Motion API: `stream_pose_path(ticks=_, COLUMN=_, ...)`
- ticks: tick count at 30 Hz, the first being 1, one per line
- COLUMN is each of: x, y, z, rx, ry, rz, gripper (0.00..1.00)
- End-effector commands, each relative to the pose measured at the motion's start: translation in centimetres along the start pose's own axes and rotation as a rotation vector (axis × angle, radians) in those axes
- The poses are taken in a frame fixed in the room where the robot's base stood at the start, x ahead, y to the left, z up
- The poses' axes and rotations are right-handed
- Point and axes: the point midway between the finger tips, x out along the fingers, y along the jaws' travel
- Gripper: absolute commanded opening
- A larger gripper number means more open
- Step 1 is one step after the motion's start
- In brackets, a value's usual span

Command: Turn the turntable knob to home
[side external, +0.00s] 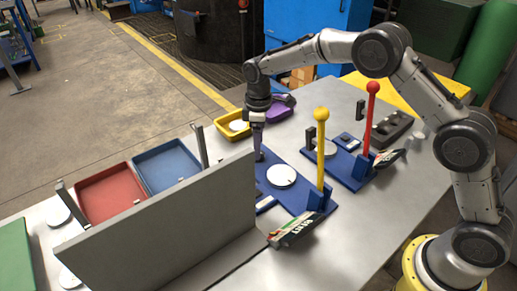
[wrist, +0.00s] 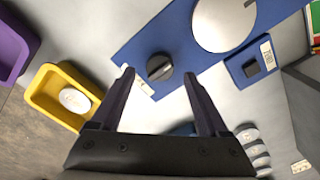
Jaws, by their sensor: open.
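The black round knob (wrist: 160,67) sits on the blue board (wrist: 150,38) in the wrist view, with a lighter pointer line across its top. The white turntable disc (wrist: 222,22) is on the same board, beyond the knob to the right. In the side view the disc (side external: 281,175) lies right of my gripper (side external: 258,155), which points down at the board's far left corner. My gripper (wrist: 158,76) is open, its fingertips on either side of the knob in the picture. I cannot tell whether they touch it. A white label by the knob is partly hidden by the left finger.
A grey upright panel (side external: 165,222) stands left of the board. A yellow-ball lever (side external: 320,150) and a red-ball lever (side external: 370,120) rise to the right. A yellow tray (wrist: 42,100) with a white disc and a purple tray (wrist: 12,45) are nearby.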

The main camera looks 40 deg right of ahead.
Motion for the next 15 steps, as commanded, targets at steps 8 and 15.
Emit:
stream_pose_path(ticks=8, x=-6.3, y=0.1, z=-0.1, rx=0.000, ry=0.003, rz=0.003, gripper=0.78)
stream_pose_path(ticks=15, x=-9.9, y=0.0, z=0.0, rx=-0.001, ry=0.001, rz=0.001, gripper=0.78)
